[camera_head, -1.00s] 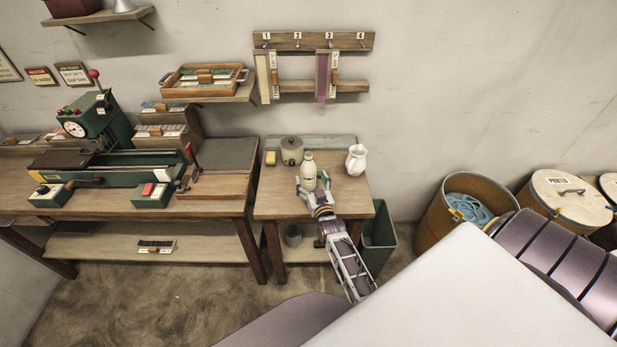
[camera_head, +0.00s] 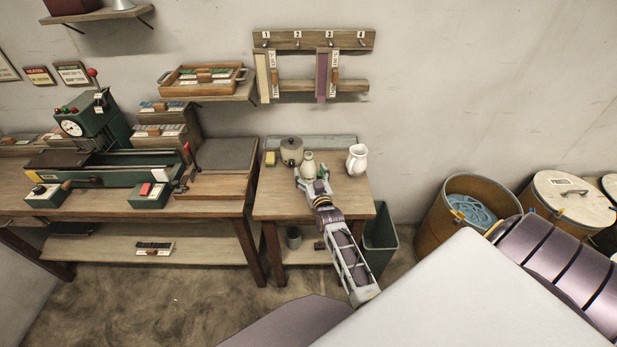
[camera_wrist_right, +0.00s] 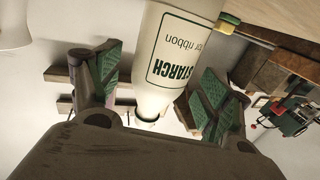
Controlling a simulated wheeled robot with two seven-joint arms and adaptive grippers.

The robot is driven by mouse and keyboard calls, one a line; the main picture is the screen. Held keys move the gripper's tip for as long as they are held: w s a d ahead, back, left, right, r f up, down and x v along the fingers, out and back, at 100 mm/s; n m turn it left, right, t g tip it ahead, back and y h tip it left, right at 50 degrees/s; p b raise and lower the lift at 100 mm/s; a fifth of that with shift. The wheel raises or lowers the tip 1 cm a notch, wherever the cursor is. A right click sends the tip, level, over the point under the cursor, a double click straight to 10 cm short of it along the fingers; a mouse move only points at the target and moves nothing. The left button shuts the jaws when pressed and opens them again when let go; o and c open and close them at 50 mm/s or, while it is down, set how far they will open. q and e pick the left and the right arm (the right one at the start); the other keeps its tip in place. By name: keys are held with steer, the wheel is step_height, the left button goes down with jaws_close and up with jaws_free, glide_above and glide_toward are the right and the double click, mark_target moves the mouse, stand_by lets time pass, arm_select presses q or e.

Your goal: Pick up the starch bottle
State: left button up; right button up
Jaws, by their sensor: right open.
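The starch bottle (camera_head: 308,165) is pale and stands upright on the small wooden side table (camera_head: 280,207). In the right wrist view, the bottle (camera_wrist_right: 178,60) shows upside down, with the words "STARCH" and "ribbon" on its label. My right gripper (camera_head: 312,177) is open at the near side of the bottle. In the wrist view its green-padded fingers (camera_wrist_right: 158,85) are spread on either side of the bottle, with a clear gap on the left. The right finger looks close to the bottle; contact cannot be told. My left gripper is not in view.
A lidded pot (camera_head: 291,151) stands left of the bottle, and a yellow block (camera_head: 270,158) lies farther left. A white pitcher (camera_head: 356,160) stands to the right. The wall rack (camera_head: 313,41) is behind. A green bin (camera_head: 381,240) stands beside the table.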

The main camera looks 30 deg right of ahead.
mark_target(310, 158)
steer(key=shift+b+x, duration=0.5)
steer(key=shift+x, duration=0.35)
steer(key=shift+w, duration=0.25)
steer(key=shift+d, duration=0.1)
steer(key=c, duration=1.3)
steer(key=shift+r, duration=3.6)
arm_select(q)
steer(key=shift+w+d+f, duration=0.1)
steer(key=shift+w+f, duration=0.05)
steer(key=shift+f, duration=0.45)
arm_select(e)
steer(key=shift+r, duration=1.4)
